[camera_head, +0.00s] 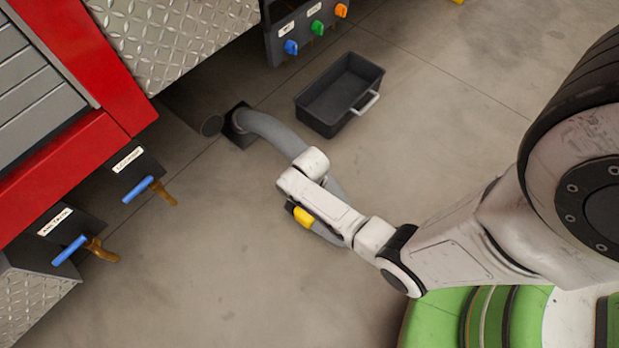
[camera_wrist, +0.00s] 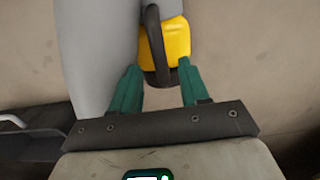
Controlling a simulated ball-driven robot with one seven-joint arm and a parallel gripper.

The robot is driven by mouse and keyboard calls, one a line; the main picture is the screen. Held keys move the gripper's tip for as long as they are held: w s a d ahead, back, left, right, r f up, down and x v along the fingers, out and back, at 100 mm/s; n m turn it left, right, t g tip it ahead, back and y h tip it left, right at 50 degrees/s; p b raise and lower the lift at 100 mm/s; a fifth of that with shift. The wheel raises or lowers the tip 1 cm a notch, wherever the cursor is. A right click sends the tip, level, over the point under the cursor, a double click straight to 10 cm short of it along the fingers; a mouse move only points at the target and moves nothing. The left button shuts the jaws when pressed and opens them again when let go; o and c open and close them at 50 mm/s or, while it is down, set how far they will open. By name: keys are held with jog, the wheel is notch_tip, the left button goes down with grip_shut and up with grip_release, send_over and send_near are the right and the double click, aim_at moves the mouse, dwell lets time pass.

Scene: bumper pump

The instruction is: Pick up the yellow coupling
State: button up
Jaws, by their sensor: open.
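The yellow coupling (camera_head: 303,217) shows in the head view just below my wrist, partly covered by it, near a grey hose (camera_head: 268,133). In the wrist view the yellow coupling (camera_wrist: 177,45) is just beyond my fingertips, with a dark looped handle across its left part. My gripper (camera_wrist: 158,66) is open, its two green fingers apart. The lower end of the handle reaches between the fingertips. I cannot tell whether either finger touches it. The hose (camera_wrist: 95,45) runs along the left of the coupling. The fingers are hidden in the head view.
A dark open bin (camera_head: 325,115) with a light handle stands on the floor above my wrist. A red vehicle body (camera_head: 120,60) with blue-handled valves (camera_head: 138,189) is at left. Blue, green and orange knobs (camera_head: 317,28) are at the top. Floor below the coupling is clear.

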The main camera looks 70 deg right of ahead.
jog(key=f+b, duration=0.2)
jog(key=f, duration=0.1)
jog(key=f+b, duration=0.1)
jog(key=f, duration=0.1)
jog(key=shift+w, duration=0.25)
jog(key=shift+r, duration=0.1)
jog(key=shift+c, duration=0.3)
grip_shut()
jog(key=shift+d, duration=0.1)
dwell(0.6)
